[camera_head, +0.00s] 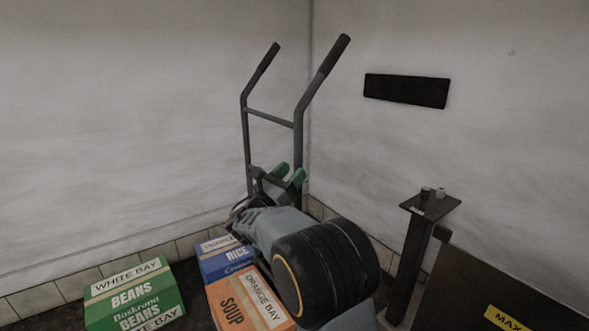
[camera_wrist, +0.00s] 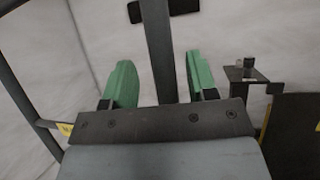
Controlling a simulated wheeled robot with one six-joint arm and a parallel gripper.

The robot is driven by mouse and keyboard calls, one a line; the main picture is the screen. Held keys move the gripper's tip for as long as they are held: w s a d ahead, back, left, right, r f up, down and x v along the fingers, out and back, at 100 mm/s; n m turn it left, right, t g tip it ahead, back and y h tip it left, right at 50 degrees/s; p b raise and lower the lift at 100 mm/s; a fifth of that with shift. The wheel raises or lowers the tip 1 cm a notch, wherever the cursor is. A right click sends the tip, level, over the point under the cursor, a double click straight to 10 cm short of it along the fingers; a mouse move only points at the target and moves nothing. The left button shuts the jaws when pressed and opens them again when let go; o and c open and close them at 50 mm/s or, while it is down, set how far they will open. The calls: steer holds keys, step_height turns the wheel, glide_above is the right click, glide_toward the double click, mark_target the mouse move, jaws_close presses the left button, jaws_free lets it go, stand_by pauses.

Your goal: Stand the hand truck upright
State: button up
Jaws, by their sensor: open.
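The hand truck (camera_head: 270,117) is a grey tubular frame with two dark grips at the top and a crossbar, in the room's corner. Its frame looks near upright; its lower end is hidden behind my arm, so its exact tilt and footing cannot be told. My gripper (camera_head: 288,175) has green fingers and is at the lower part of the visible frame. In the wrist view my gripper (camera_wrist: 161,75) is open, with a dark rail of the hand truck (camera_wrist: 157,40) between its fingers and gaps on both sides. The other rail passes at the left.
Boxes of beans (camera_head: 135,297), rice (camera_head: 226,258) and soup (camera_head: 248,303) are at the lower left and middle. A dark post with a small top plate (camera_head: 430,207) and a dark panel (camera_head: 480,290) stand at right. White walls close off the corner; a black plate (camera_head: 406,90) is on one.

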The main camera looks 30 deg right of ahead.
steer(key=p+v, duration=0.2)
steer(key=v, duration=1)
steer(key=shift+f, duration=0.1)
steer(key=s+d+r+m+g+y+p, duration=0.45)
steer(key=s+p, duration=0.25)
steer(key=p, duration=0.2)
steer(key=s+d+r+m+g+y+p, duration=0.3)
steer(key=s+r+m+y+p, duration=0.25)
steer(key=p, duration=0.35)
steer(key=s+a+r+m+t+y+p, duration=0.4)
steer(key=s+a+r+m+y+p, duration=0.4)
steer(key=p, duration=0.8)
step_height(320, 180, up, 4)
steer(key=a+m+y, duration=0.3)
steer(key=y, duration=0.1)
steer(key=shift+m+y, duration=0.3)
